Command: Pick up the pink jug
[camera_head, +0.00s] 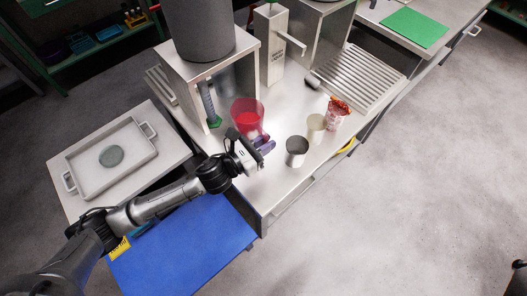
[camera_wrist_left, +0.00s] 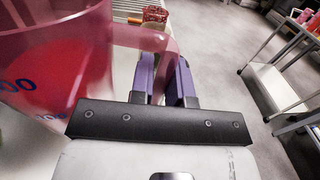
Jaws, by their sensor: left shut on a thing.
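The pink jug (camera_head: 247,113) is translucent and stands upright, as far as I can tell, on the metal worktop in front of the large machine. In the left wrist view the jug (camera_wrist_left: 60,60) fills the left side, with blue markings on its wall and its handle reaching right. My left gripper (camera_head: 266,144) is at the jug's near side. In the left wrist view its purple fingers (camera_wrist_left: 163,80) are shut on the jug's handle. The jug's base is hidden in both views. My right gripper does not show.
A grey cup (camera_head: 296,150), a cream cup (camera_head: 316,124) and a red-patterned container (camera_head: 337,115) stand to the jug's right. A metal tray (camera_head: 85,178) holding a grey disc is on the left table. A blue surface (camera_head: 190,250) lies below my arm.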

